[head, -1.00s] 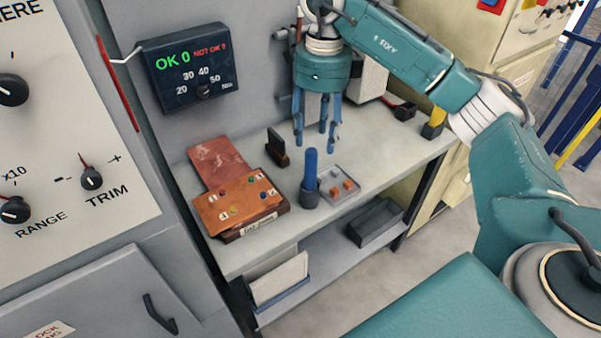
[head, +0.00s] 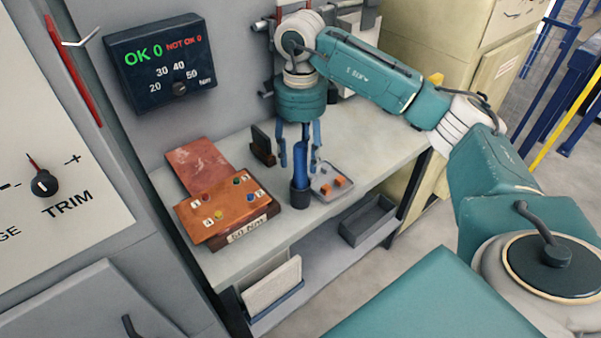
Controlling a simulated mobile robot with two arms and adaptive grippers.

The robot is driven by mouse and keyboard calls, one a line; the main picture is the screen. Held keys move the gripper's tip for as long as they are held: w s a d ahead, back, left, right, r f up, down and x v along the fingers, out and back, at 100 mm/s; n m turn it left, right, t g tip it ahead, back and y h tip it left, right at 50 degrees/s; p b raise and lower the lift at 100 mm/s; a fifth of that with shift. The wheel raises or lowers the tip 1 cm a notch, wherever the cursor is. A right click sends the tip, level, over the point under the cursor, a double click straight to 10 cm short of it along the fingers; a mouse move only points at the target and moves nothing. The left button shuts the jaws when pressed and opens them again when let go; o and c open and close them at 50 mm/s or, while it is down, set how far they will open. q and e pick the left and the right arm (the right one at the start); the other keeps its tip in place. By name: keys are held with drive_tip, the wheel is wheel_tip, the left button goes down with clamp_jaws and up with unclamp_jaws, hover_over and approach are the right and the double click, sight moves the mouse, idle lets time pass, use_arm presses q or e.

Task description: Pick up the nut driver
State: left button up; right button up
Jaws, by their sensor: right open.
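The nut driver (head: 300,170) looks to be the blue-handled tool standing upright in a dark round holder (head: 299,197) on the grey bench. My right gripper (head: 300,155) points straight down over it. Its blue fingers are apart, with one on each side of the handle and another partly hidden behind it. The top of the handle is between the fingers; I cannot tell whether any finger touches it. My left gripper is not in view.
An orange numbered board (head: 228,211) lies left of the holder. A small grey tray (head: 322,194) with orange pieces sits close on its right. A dark upright block (head: 262,145) stands behind. A torque display (head: 160,63) hangs on the wall. A grey bin (head: 368,224) is on the lower shelf.

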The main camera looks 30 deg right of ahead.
sight(300, 168)
drive_tip(key=shift+f+p, duration=0.3)
drive_tip(key=shift+f, duration=0.1)
wheel_tip(300, 168, down, 4)
drive_tip(key=shift+w+r+p, duration=0.15)
drive_tip(key=shift+r+p, duration=0.05)
drive_tip(key=shift+p, duration=0.65)
drive_tip(key=shift+d+f, duration=0.1)
drive_tip(key=shift+f, duration=0.3)
drive_tip(key=shift+c, duration=0.3)
drive_tip(key=shift+w, duration=0.1)
clamp_jaws()
